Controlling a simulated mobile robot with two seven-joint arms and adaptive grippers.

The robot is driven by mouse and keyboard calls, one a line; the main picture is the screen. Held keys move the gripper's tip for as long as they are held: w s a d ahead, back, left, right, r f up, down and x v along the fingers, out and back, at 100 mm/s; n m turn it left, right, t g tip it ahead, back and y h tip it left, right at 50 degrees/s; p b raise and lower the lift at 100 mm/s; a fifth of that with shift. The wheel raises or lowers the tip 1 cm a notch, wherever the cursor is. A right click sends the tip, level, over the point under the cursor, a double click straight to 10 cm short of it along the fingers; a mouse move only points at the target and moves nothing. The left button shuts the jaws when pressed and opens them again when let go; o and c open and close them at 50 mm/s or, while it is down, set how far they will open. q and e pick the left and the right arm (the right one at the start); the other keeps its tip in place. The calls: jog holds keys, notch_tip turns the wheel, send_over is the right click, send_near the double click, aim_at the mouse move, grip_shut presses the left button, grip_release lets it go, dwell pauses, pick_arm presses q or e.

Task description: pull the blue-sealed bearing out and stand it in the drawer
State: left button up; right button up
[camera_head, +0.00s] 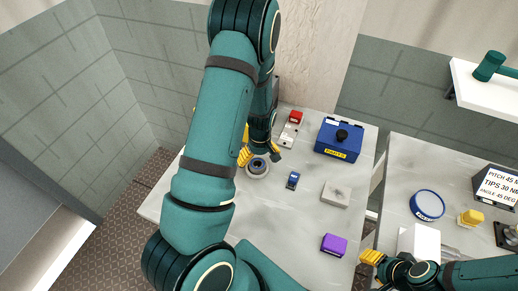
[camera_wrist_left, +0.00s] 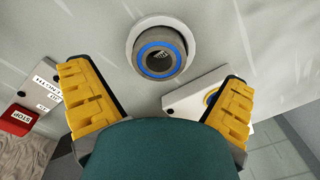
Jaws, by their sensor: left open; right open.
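The blue-sealed bearing (camera_wrist_left: 160,55) sits in a pale round housing (camera_wrist_left: 133,38) in the left wrist view. Its blue ring faces the camera around a dark centre. In the head view the bearing (camera_head: 258,164) and housing are small and lie just below my left gripper (camera_head: 259,156). My left gripper (camera_wrist_left: 156,74) is open, its yellow fingers spread wide to either side below the bearing, apart from it and empty. My right gripper (camera_head: 373,262) is open and empty at the lower right. I cannot make out a drawer for certain.
A blue box with a black knob (camera_head: 340,148), a small blue item (camera_head: 293,180), a pale block (camera_head: 336,194) and a purple block (camera_head: 334,244) stand on the table. A red stop button (camera_wrist_left: 16,120) is near my left finger. A second table (camera_head: 400,170) stands at right.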

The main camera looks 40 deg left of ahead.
aim_at(258, 165)
pick_arm(q)
jog(key=shift+f, duration=2)
jog(key=shift+r, duration=0.1)
jog(key=c, duration=1.4)
